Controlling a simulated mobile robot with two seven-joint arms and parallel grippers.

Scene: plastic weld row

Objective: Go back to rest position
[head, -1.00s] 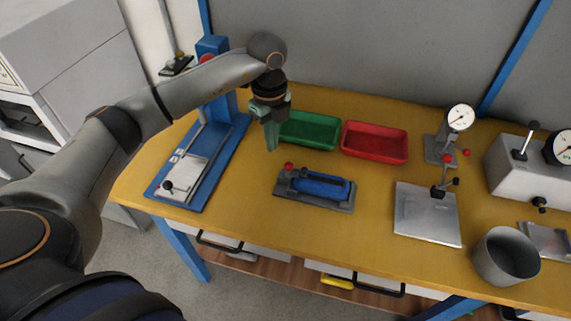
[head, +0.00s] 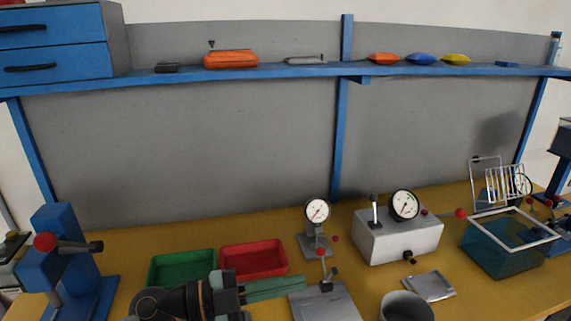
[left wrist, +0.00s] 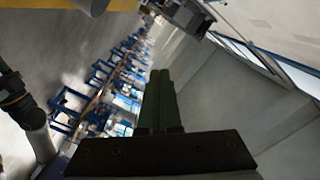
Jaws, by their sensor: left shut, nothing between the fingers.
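My left gripper (head: 274,288) is low in the head view, in front of the red tray, with its green fingers pointing right. Its fingers are shut together with nothing between them. The fingers also show in the left wrist view (left wrist: 158,102), pointing away over a blurred, tilted view of the room. My right gripper is not in the head view. Whether the left fingers touch anything cannot be told, but they appear above the table.
A green tray (head: 182,268) and a red tray (head: 254,260) stand on the yellow table (head: 140,257). A dial gauge stand (head: 316,240), a grey gauge box (head: 398,238), a metal cup (head: 406,307) and a teal bin (head: 497,252) stand to the right. A blue shelf (head: 270,71) runs above.

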